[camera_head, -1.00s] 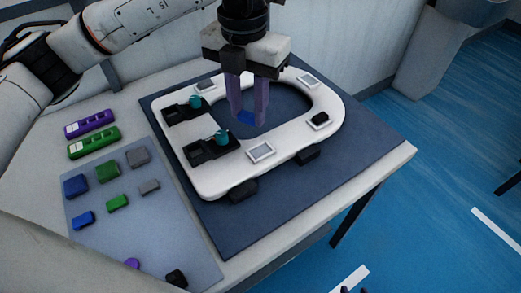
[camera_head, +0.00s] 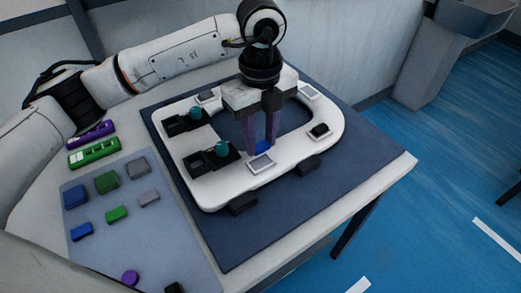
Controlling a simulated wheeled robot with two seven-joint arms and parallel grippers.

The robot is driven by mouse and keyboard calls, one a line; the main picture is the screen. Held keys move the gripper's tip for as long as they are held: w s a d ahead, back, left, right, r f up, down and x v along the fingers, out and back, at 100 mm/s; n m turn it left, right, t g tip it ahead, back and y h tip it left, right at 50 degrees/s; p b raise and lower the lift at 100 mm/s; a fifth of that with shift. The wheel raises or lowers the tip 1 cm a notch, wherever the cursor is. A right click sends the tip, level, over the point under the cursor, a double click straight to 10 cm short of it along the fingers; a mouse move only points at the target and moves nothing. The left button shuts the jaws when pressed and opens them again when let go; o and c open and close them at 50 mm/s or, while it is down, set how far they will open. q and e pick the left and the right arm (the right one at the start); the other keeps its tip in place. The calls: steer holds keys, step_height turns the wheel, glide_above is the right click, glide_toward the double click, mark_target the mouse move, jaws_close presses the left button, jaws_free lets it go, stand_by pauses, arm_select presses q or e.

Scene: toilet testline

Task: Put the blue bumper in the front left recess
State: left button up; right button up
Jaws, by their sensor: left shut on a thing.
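My left gripper (camera_head: 259,145) points down and is shut on the blue bumper (camera_head: 264,146), a small blue block mostly hidden by the purple fingers. It is over the inner edge of the white toilet seat (camera_head: 225,190). Just below it in the picture is a light-framed recess (camera_head: 261,164) on the seat. I cannot tell how high the bumper is above the seat. Other framed recesses show at the upper right (camera_head: 308,92) and upper left (camera_head: 207,97). Another recess (camera_head: 320,131) holds a black piece. My right gripper is not in view.
The seat lies on a dark mat (camera_head: 255,240) on a table. Black hinge blocks with teal knobs (camera_head: 222,148) stand on its left side. A grey-blue mat (camera_head: 125,255) holds several coloured blocks. Purple and green cases (camera_head: 95,153) lie at the left.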

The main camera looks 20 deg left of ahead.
mark_target(261, 145)
arm_select(q)
steer(key=shift+f, duration=2.1)
steer(key=shift+f, duration=0.1)
steer(key=o, duration=1)
step_height(261, 145, up, 12)
steer(key=shift+r+b, duration=0.15)
steer(key=shift+b, duration=0.25)
